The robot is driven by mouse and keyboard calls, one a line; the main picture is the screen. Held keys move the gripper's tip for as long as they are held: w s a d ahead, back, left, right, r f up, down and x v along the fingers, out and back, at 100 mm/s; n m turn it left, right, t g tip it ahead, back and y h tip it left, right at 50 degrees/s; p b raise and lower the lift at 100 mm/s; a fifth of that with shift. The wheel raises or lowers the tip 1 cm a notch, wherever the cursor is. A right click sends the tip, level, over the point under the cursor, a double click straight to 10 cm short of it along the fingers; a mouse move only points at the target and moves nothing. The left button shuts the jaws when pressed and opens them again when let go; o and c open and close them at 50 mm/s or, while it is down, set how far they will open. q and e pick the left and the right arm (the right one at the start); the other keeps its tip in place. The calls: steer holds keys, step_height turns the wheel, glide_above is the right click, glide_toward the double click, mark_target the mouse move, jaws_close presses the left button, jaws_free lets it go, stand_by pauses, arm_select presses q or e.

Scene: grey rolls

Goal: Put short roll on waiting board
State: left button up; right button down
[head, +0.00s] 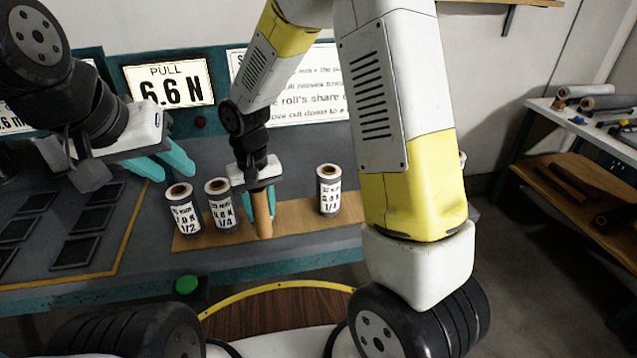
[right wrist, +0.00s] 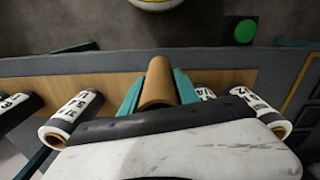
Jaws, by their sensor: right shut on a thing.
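My right gripper (head: 260,205) is shut on a plain brown roll (head: 263,215), upright between its teal fingers; the right wrist view also shows this roll (right wrist: 157,85). I take it for the short roll, though no label on it is visible. Its lower end is over or on the long wooden board (head: 290,224), which I take for the waiting board; I cannot tell whether they touch. My left gripper (head: 165,163) is open and empty above the table, left of the board.
Labelled grey rolls stand on the board: two (head: 184,209) (head: 222,204) left of the held roll and one (head: 328,190) to its right. Dark square pads (head: 75,250) lie at left. A green button (head: 187,284) is at the table's front edge. A side shelf (head: 575,185) stands right.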

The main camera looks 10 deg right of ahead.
steer(key=shift+w+d+f, duration=0.8)
steer(key=shift+w+d, duration=0.85)
steer(key=shift+w, duration=0.05)
steer(key=shift+w+d+f, duration=0.85)
steer(key=shift+w+d, duration=0.8)
steer(key=shift+w, duration=0.1)
steer(key=shift+w+d+f, duration=0.8)
steer(key=shift+w+d, duration=0.85)
steer(key=shift+w, duration=0.05)
steer(key=c, duration=0.9)
jaws_free()
steer(key=shift+f, duration=0.1)
